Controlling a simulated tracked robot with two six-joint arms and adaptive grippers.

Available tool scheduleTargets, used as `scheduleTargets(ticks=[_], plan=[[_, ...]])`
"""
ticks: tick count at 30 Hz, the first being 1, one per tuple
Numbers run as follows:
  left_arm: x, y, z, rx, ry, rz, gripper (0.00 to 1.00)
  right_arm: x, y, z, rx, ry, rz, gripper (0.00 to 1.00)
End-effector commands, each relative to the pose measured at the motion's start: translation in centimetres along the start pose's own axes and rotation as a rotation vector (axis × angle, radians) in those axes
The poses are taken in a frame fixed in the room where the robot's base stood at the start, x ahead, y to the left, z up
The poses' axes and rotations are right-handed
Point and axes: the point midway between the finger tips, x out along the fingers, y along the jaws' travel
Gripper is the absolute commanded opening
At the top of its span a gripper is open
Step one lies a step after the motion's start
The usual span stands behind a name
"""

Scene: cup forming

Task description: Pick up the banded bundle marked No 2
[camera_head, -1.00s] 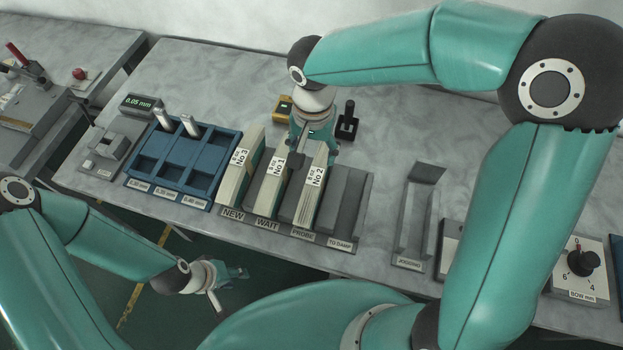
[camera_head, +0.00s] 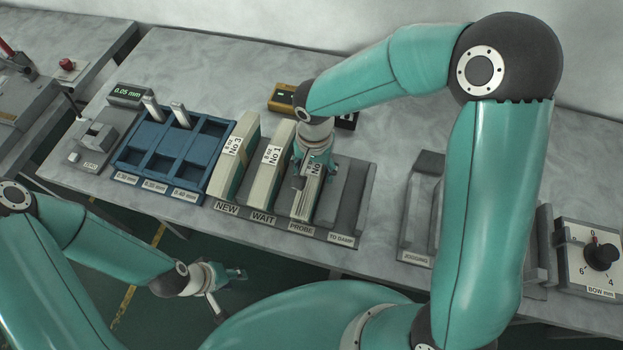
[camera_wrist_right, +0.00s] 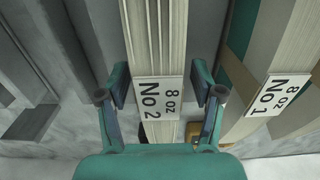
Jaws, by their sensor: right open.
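The No 2 bundle (camera_head: 305,203), a stack of pale sheets with a white label, stands in the rack slot marked PROBE. My right gripper (camera_head: 308,172) is over its upper part and hides some of its label. In the right wrist view the No 2 bundle (camera_wrist_right: 157,40) lies between the open fingers of my right gripper (camera_wrist_right: 162,100), one on each side, with gaps visible. Its label reads 8 oz No 2. My left gripper (camera_head: 228,288) hangs low in front of the bench, away from the bundles; its finger opening is unclear.
The No 1 bundle (camera_head: 267,175) stands close by in WAIT and the No 3 bundle (camera_head: 232,165) in NEW. The TO DAMP slot (camera_head: 352,205) is empty. A blue tray (camera_head: 172,155) is left of the rack; a grey jogging stand (camera_head: 420,215) is to the right.

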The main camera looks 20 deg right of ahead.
Motion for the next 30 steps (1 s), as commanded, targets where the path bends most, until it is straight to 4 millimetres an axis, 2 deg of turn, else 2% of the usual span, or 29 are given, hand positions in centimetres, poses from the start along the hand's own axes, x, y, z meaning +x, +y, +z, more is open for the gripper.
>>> scheduleTargets(ticks=[2,9,21,30], plan=[[0.57,-0.21,0.0,0.0,0.0,0.0,0.4,0.96,-0.01,0.0,0.0,0.0,0.0,0.67],[0.45,-0.16,0.0,0.0,0.0,0.0,0.4,0.89,-0.03,0.0,0.0,0.001,-0.001,0.67],[0.46,-0.16,0.0,0.0,0.0,0.0,0.4,0.88,-0.08,0.01,-0.001,0.001,-0.001,0.0],[0.44,-0.16,0.0,0.0,0.0,0.0,0.4,0.8,-0.15,-0.02,-0.001,0.002,-0.003,0.0]])
